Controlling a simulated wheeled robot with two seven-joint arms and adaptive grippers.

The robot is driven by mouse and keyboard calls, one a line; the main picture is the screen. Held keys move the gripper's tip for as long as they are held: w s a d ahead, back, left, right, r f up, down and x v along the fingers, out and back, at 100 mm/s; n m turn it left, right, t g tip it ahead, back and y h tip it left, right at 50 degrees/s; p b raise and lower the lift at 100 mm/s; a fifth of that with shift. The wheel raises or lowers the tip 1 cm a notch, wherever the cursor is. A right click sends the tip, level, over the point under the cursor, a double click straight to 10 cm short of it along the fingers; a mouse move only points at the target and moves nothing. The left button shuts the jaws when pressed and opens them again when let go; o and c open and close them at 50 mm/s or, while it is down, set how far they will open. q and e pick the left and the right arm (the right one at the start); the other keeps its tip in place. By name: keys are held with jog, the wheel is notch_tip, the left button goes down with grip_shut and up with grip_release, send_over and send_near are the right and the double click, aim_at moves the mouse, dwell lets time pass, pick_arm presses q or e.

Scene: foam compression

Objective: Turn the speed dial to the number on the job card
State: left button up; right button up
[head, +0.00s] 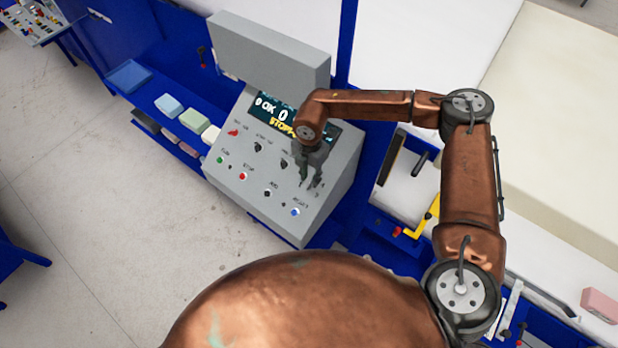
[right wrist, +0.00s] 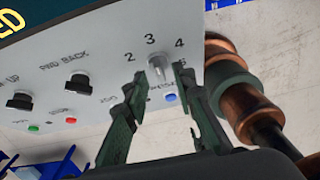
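The speed dial (right wrist: 159,68) is a pale grey knob on the sloped panel, with the numbers 2, 3 and 4 readable around it in the right wrist view; its pointer setting is unclear. My right gripper (right wrist: 161,78) is open, its dark green fingers on either side of the dial, with a gap visible at least on the right. In the head view my right gripper (head: 312,182) hangs over the right part of the control panel (head: 240,198) and hides the dial. I cannot make out a job card. My left gripper is not in view.
Black switches (right wrist: 77,85) and a blue button (right wrist: 170,97) sit near the dial. Coloured foam blocks (head: 194,121) line the blue shelf at left. A yellow-handled tool (head: 424,218) lies at right.

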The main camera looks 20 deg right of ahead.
aim_at(309, 184)
jog(key=shift+a+f+p, duration=0.1)
jog(key=shift+f+p, duration=0.25)
jog(key=shift+f, duration=1.05)
jog(key=shift+c, duration=0.3)
grip_shut()
